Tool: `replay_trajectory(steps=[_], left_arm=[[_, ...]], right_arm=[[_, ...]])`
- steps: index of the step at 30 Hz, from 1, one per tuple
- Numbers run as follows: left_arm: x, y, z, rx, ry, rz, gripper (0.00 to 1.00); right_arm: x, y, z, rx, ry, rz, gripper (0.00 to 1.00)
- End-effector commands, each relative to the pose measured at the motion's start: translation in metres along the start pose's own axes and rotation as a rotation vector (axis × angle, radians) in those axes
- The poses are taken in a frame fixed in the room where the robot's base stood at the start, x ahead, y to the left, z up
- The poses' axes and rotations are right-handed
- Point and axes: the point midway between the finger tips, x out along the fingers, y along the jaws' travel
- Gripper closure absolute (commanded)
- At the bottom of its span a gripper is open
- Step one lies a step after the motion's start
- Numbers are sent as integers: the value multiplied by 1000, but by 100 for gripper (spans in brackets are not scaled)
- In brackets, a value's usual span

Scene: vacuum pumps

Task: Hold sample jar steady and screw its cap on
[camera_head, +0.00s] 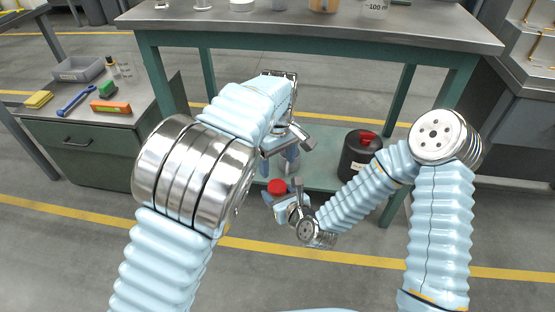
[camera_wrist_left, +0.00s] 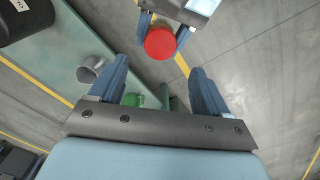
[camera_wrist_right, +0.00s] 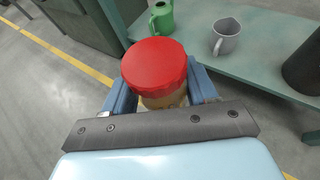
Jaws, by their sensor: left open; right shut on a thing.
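The sample jar (camera_wrist_right: 165,100) has pale yellowish sides and stands between the fingers of my right gripper (camera_head: 279,198), which is shut on it. Its red cap (camera_wrist_right: 155,65) sits on top of the jar; whether it is threaded tight I cannot tell. The red cap also shows in the head view (camera_head: 277,186) and in the left wrist view (camera_wrist_left: 160,42). My left gripper (camera_head: 291,160) is open and empty, above and beyond the jar. In the left wrist view its fingers (camera_wrist_left: 158,80) are apart, with the cap past their tips.
A green-framed bench (camera_head: 310,32) stands ahead, with a lower shelf (camera_head: 325,178) holding a dark pot (camera_head: 358,155) with a red top. A grey mug (camera_wrist_right: 227,36) and a green can (camera_wrist_right: 162,18) are on that shelf. A side cabinet (camera_head: 85,150) with tools stands left.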

Motion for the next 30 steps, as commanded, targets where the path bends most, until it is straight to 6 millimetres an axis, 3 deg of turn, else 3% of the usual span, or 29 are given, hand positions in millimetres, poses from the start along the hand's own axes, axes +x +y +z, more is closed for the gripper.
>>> replay_trajectory(steps=[16, 30], left_arm=[[69, 0, 0, 1, -1, -3, 23], [80, 0, 0, 1, 0, -1, 26]], right_arm=[[0, 0, 0, 0, -1, 0, 100], [0, 0, 0, 0, -1, 0, 100]])
